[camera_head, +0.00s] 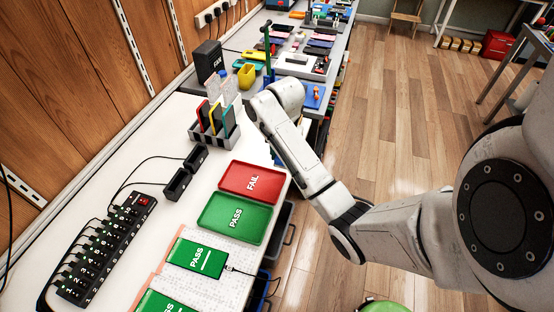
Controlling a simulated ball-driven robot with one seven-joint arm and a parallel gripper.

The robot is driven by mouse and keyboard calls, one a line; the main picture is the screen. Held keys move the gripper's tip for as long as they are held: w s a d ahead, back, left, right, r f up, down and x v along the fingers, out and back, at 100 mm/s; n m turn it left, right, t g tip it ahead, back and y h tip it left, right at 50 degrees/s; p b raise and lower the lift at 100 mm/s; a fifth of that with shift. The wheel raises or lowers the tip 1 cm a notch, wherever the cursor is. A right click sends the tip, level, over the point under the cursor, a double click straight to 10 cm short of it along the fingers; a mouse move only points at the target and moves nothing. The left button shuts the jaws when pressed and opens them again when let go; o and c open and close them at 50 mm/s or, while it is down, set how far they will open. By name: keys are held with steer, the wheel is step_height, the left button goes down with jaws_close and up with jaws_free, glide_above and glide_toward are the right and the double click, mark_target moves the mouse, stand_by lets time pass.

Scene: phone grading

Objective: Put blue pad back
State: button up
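I cannot make out a clearly blue pad among the upright ones in the grey slotted rack (201,136). A red-edged pad (203,117), a yellow-edged pad (215,115) and a teal-edged pad (237,104) stand there. A flat blue mat (313,96) lies on the grey bench beyond my wrist, with a small orange thing on it. My white arm reaches in from the right, and its far end is just right of the rack. The fingers of my gripper cannot be made out there, so its opening and any hold are unclear.
A red FAIL tray (252,181) and a green PASS tray (224,224) lie in front of the rack. A phone reading PASS (198,256) is cabled on a white mat. A black charging hub (103,250) is at left. Tools crowd the far grey bench.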

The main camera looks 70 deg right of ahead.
steer(key=w+d+f+b, duration=0.1)
steer(key=d+f+b, duration=0.1)
steer(key=w+d+f+b, duration=0.2)
steer(key=d, duration=0.1)
steer(key=w+d+f+b, duration=0.1)
steer(key=w+d+f, duration=0.1)
steer(key=d+f, duration=0.1)
steer(key=shift+w+f+b, duration=0.1)
steer(key=shift+w+b, duration=0.05)
steer(key=shift+b, duration=0.25)
steer(key=shift+w+d+f, duration=0.25)
steer(key=shift+d+f, duration=0.25)
steer(key=shift+f, duration=1.65)
steer(key=shift+f, duration=0.15)
steer(key=o, duration=1.2)
step_height(320, 180, up, 12)
steer(key=shift+r, duration=0.15)
